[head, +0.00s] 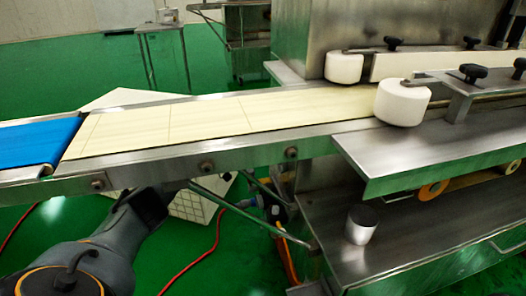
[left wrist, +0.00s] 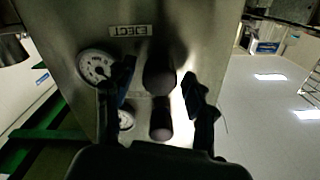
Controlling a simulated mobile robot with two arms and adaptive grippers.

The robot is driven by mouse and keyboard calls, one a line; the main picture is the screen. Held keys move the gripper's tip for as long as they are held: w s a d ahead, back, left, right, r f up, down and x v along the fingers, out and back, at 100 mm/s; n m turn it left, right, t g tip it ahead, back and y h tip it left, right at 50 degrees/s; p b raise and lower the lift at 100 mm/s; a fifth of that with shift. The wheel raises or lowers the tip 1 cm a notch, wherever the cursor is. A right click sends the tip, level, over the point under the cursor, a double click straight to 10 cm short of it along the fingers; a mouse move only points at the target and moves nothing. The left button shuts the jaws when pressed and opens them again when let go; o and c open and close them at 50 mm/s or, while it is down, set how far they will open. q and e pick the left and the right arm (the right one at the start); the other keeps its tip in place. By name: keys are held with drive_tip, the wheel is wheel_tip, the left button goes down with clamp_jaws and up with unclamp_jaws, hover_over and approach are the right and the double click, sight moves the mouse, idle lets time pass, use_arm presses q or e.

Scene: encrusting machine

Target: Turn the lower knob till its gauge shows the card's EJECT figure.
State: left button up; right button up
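In the left wrist view a steel panel carries two dark knobs, one (left wrist: 159,76) nearer the top of the picture and another (left wrist: 161,120) below it. A round white gauge (left wrist: 96,67) sits left of the first knob. A second gauge (left wrist: 126,120), partly hidden by a finger, sits left of the other. A small label (left wrist: 130,31) seems to read EJECT; no figure is legible. Needle readings are too small to tell. My left gripper (left wrist: 158,82) is open, its fingers apart on either side of the upper-pictured knob. In the head view the conveyor hides it. My right gripper is out of view.
A conveyor with a cream belt (head: 210,116) and blue belt (head: 38,142) runs above my left arm. White rollers (head: 402,103) stand on the machine at right. A metal cylinder (head: 361,224) stands on the lower shelf. A red hose (head: 200,255) lies on the green floor.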

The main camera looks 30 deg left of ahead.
use_arm(q)
drive_tip(key=v, duration=1.2)
idle(0.6)
